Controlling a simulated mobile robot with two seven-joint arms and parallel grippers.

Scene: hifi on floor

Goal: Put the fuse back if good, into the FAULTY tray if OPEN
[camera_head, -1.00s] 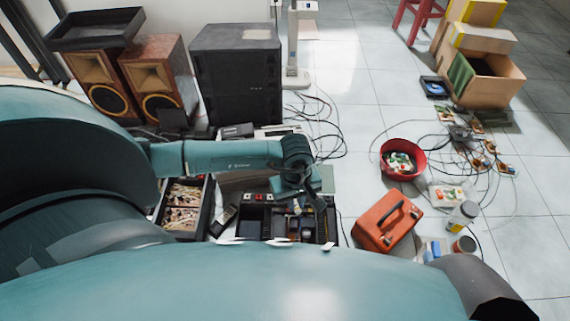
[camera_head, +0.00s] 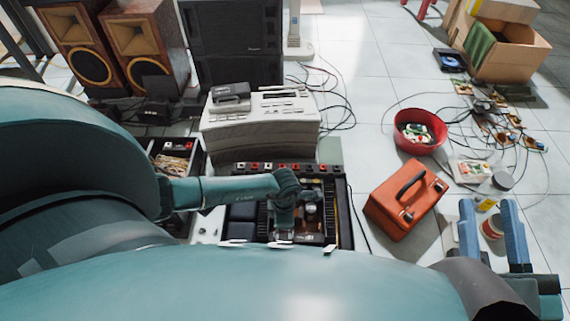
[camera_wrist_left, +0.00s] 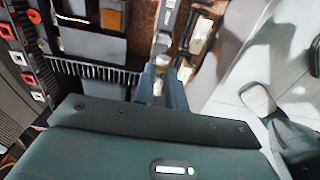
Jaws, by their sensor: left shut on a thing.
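The open hifi chassis (camera_head: 345,218) lies on the floor in front of me, with red and white terminals along its back edge. My left gripper (camera_head: 284,222) reaches down over its inside. In the left wrist view my left gripper (camera_wrist_left: 164,78) is shut on a small pale piece with a yellowish end, which looks like the fuse (camera_wrist_left: 161,62). The fingers hide most of it. The fuse's holder and any tray marked FAULTY cannot be made out. My right gripper (camera_head: 490,212) is open and empty at the lower right, its two blue fingers apart.
A red toolbox (camera_head: 405,198) stands right of the chassis, and a red bowl (camera_head: 419,132) is behind it. A pale device (camera_head: 262,130) stands behind the chassis. A drawer of small parts (camera_head: 176,160) is at its left. Cables and small boards lie at the right.

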